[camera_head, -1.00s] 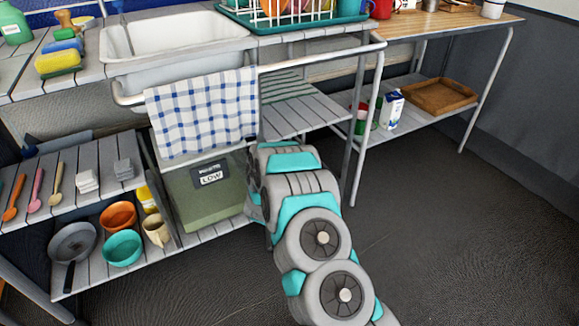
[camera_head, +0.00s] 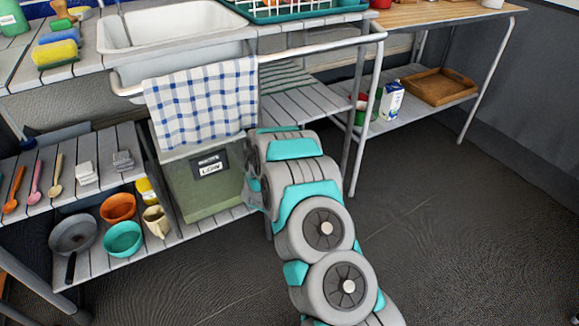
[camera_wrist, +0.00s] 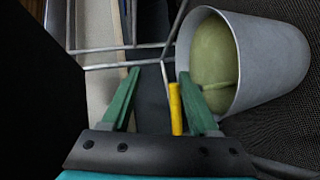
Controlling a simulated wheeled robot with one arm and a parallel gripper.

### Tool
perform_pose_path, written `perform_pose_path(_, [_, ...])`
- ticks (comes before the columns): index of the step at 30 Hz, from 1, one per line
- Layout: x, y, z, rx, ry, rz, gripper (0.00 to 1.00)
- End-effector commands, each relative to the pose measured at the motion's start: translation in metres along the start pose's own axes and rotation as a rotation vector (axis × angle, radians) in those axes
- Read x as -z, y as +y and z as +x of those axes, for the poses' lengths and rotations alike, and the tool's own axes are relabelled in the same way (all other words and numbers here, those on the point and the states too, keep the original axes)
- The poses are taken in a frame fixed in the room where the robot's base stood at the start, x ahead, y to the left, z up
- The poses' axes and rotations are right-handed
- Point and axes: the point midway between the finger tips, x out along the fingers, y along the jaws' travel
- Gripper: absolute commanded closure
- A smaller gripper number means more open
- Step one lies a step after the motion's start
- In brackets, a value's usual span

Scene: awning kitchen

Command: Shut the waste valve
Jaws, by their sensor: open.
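In the wrist view a yellow lever-like handle (camera_wrist: 176,108), probably the valve's, lies between the fingers, closer to the right one. A thin grey rod continues from its upper end. My gripper (camera_wrist: 158,85) has two green fingers, spread apart. I cannot tell whether the right finger touches the handle. In the head view my arm reaches to the right side of the olive bin (camera_head: 195,190) under the sink (camera_head: 180,30). My gripper is hidden there behind my arm, and no valve shows in that view.
A grey bucket (camera_wrist: 285,65) with something olive green in its mouth is right of the fingers. Thin metal bars (camera_wrist: 115,55) cross beyond them. A checked towel (camera_head: 205,103) hangs on the front rail. A slatted shelf (camera_head: 300,103) is above my arm; dark floor lies to the right.

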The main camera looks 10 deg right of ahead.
Motion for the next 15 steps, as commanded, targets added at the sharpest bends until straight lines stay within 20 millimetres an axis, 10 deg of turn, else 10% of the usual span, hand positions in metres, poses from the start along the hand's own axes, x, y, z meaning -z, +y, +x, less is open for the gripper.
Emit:
perform_pose_path(2, [0.006,0.025,-0.004,-0.019,0.008,0.007,0.67])
perform_pose_path(4, [0.001,0.02,-0.015,-0.017,0.009,0.003,0.51])
perform_pose_path(11, [-0.018,0.018,-0.051,-0.021,0.009,0.005,0.44])
perform_pose_path(14, [-0.027,0.015,-0.066,-0.02,0.007,0.005,0.48])
perform_pose_path(15, [-0.03,0.015,-0.073,-0.02,0.007,0.004,0.72])
